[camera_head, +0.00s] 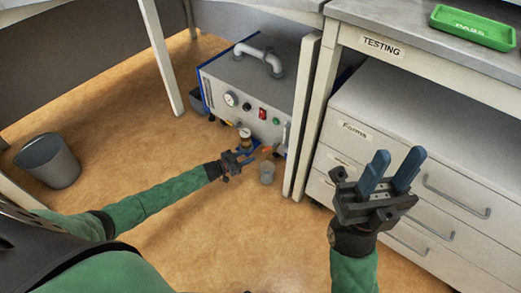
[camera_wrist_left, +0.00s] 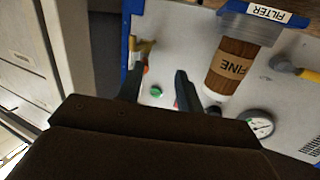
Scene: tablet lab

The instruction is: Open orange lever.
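The orange lever (camera_head: 267,150) sits low on the front of the grey machine, right of the filter cup. In the left wrist view a yellow-orange lever (camera_wrist_left: 143,49) shows just beyond my left gripper's left fingertip, partly hidden by that finger. My left gripper (camera_head: 247,155) is low in front of the machine, beside the filter. Its fingers also show in the left wrist view (camera_wrist_left: 160,75), spread with a gap and nothing clearly held. I cannot tell whether a finger touches the lever. My right gripper (camera_head: 390,170) is open and empty, in front of the drawers.
The brown filter cup (camera_wrist_left: 231,65), labelled FINE, is close beside the left fingers. A pressure gauge (camera_head: 231,99) and buttons are on the machine (camera_head: 255,75). A clear beaker (camera_head: 267,172) stands on the floor nearby. A table leg (camera_head: 304,115) is close on the right.

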